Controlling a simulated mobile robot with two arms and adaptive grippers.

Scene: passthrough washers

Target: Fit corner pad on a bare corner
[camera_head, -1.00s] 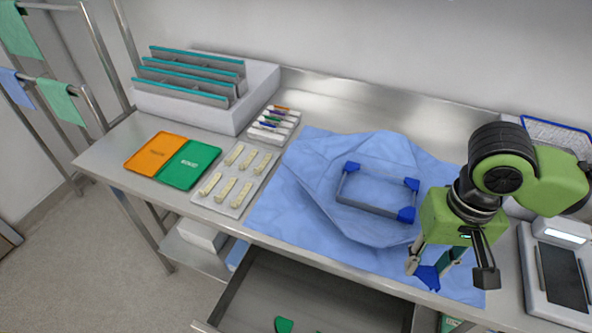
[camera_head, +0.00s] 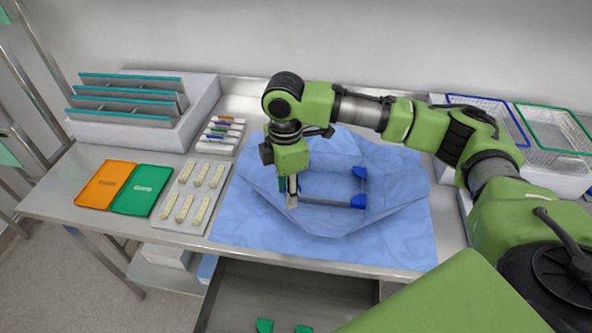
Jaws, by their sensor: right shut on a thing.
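A grey rectangular frame (camera_head: 332,203) lies on the blue wrap on the bench. Blue corner pads sit on its back right corner (camera_head: 359,172) and its front right corner (camera_head: 358,201). My right gripper (camera_head: 288,196) points down at the frame's left end, over the front left corner. It is shut on a blue corner pad, which its fingers mostly hide. The back left corner is also largely hidden behind the gripper. I cannot tell whether the held pad touches the frame. My left gripper is not in view.
The blue wrap (camera_head: 400,225) has raised folds around the frame. To the left are a tray of pale pieces (camera_head: 187,220), an orange and green folder (camera_head: 139,203) and a divided rack (camera_head: 200,98). An open drawer (camera_head: 300,290) with green pieces is below the front edge. Wire baskets (camera_head: 548,135) stand at right.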

